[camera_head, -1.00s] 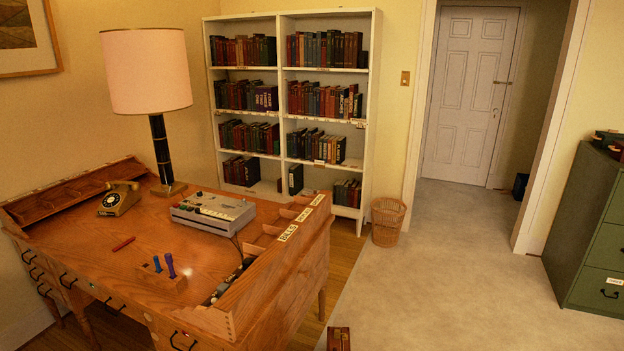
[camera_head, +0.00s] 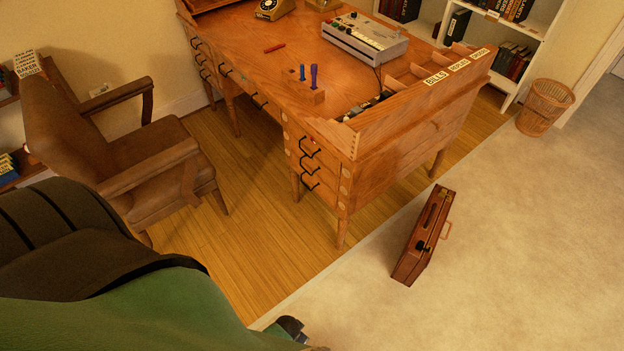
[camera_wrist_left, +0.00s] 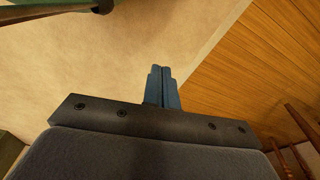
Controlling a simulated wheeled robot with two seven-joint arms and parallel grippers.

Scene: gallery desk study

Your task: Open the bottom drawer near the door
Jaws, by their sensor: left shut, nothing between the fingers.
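The wooden desk (camera_head: 400,165) stands in the middle of the head view. Its near right pedestal has a stack of drawers with black handles, and the bottom drawer (camera_head: 318,193) is closed. Another stack of drawers (camera_head: 203,62) sits at the desk's left end. The door is out of view. My left gripper (camera_wrist_left: 161,75) shows in the left wrist view, its blue-grey fingers shut together and empty above the floor, apart from any drawer. I cannot make out its fingers in the head view. My right gripper is not in view.
A brown armchair (camera_head: 150,150) stands left of the pedestal. A brown case (camera_head: 423,240) stands on the pale carpet right of the desk. A wicker basket (camera_head: 545,107) is by the bookshelf (camera_head: 525,50). Wood floor in front of the drawers is clear.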

